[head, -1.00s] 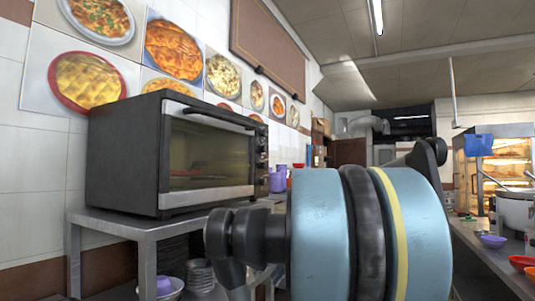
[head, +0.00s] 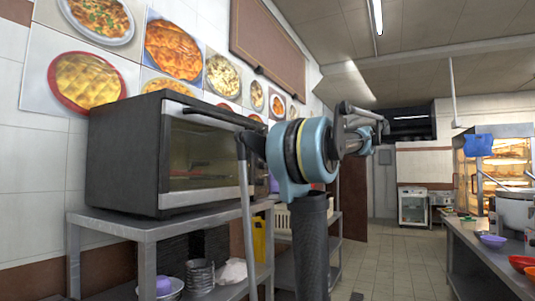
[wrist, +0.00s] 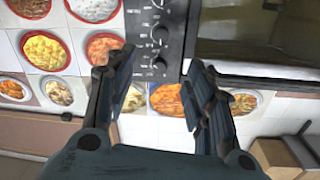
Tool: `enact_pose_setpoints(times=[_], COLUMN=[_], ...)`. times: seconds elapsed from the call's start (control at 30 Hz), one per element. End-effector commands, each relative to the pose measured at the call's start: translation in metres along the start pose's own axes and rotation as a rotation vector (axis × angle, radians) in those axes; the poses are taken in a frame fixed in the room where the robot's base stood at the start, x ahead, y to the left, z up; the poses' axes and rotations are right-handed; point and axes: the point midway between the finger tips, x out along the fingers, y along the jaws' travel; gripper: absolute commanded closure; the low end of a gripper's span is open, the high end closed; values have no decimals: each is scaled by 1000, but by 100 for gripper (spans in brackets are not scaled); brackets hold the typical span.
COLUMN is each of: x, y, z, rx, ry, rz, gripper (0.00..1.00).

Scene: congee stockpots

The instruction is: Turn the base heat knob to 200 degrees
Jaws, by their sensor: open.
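The toaster oven (head: 130,150) stands on a metal shelf in the head view. In the wrist view, which looks upside down, the dark control panel (wrist: 175,50) shows at top centre.
A counter (head: 480,245) with bowls and a pot runs along the right. The tiled floor between is clear.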

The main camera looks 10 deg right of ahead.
Motion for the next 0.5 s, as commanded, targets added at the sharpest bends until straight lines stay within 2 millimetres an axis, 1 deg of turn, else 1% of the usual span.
enact_pose_setpoints(times=[0.17,0.5], x=[15,65], y=[-1,-1], z=[0,1], rx=[0,1], ry=[0,-2], rz=[-3,-4], gripper=[51,51])
